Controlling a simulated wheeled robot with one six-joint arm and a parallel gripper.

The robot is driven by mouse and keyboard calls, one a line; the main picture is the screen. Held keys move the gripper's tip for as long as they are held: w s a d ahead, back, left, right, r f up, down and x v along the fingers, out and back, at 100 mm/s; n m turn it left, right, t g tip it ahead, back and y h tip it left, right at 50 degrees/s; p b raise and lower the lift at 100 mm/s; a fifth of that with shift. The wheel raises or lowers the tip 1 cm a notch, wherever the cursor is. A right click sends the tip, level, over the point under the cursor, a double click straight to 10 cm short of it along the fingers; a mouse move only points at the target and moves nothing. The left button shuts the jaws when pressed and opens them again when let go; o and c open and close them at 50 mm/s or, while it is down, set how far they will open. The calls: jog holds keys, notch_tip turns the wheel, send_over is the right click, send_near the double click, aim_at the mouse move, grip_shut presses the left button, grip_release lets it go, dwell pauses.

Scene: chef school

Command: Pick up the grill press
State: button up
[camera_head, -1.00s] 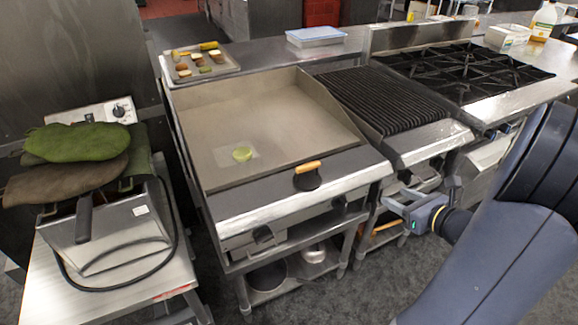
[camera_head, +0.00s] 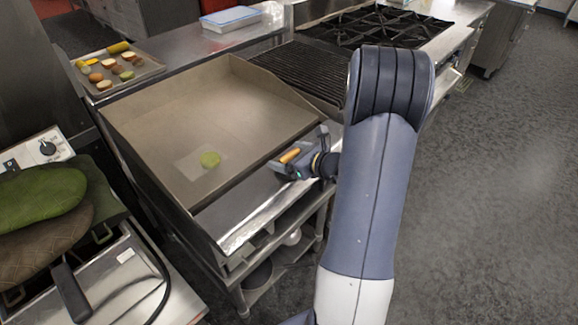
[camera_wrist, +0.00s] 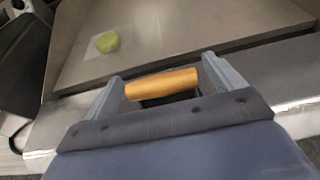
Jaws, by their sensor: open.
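The grill press shows by its orange-brown wooden handle (camera_head: 289,156), at the front edge of the griddle. In the wrist view the handle (camera_wrist: 162,84) lies crosswise between my two open fingers, near both fingertips. My gripper (camera_head: 286,160) is open around it; I cannot tell whether a finger touches it. In the wrist view my gripper (camera_wrist: 160,82) hides most of the dark press body under the handle.
The griddle (camera_head: 150,130) has raised walls and holds a green round item (camera_head: 210,159) on a pale sheet. A ridged grill (camera_head: 300,68) lies behind my gripper. A food tray (camera_head: 96,92) stands at the back left. A fryer with green and brown mitts (camera_head: 40,195) stands left.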

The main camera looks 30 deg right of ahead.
jog(key=shift+c, duration=0.2)
jog(key=c, duration=1.5)
